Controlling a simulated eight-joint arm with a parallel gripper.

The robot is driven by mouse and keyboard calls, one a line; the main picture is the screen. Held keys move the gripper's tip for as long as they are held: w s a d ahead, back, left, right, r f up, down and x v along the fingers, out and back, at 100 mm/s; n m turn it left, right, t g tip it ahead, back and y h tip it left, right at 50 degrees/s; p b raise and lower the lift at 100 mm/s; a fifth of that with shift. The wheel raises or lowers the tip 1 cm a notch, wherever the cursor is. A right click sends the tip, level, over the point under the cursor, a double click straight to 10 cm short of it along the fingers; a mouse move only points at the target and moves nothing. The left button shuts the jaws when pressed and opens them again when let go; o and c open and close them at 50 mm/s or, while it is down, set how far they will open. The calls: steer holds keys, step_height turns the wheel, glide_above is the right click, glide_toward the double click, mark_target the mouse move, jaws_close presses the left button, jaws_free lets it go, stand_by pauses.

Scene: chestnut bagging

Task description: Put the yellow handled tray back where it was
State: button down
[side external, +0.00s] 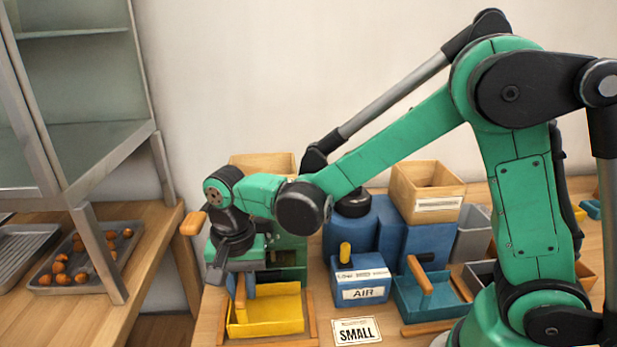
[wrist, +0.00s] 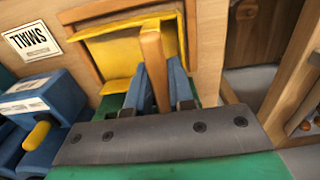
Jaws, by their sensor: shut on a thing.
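The yellow tray (side external: 275,316) is at the front of the bench, between wooden strips (side external: 313,318). In the wrist view the yellow tray (wrist: 112,58) shows beyond my fingers, with a wooden strip along its edge. My gripper (side external: 245,292) points down over the tray's left part. In the wrist view my gripper (wrist: 158,80) has its blue fingers on both sides of the tray's upright wooden handle (wrist: 151,45) and is shut on it. The tray looks about level and empty. I cannot tell whether its underside touches the bench.
A SMALL card (side external: 357,331) lies right of the tray. Behind it stand a blue AIR box (side external: 361,281) and a teal handled tray (side external: 418,306). Wooden boxes (side external: 428,178) stand farther back. A separate table at left holds a metal tray (side external: 105,272) of chestnuts.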

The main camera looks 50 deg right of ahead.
steer(key=shift+f, duration=0.25)
steer(key=shift+f, duration=0.15)
steer(key=c, duration=0.8)
jaws_free()
steer(key=shift+o, duration=0.2)
step_height(320, 180, up, 12)
steer(key=s+d+f+n+t, duration=0.3)
steer(key=s+d+n+t, duration=0.3)
steer(key=d+n, duration=0.3)
steer(key=shift+d+t, duration=0.55)
steer(key=shift+t, duration=0.05)
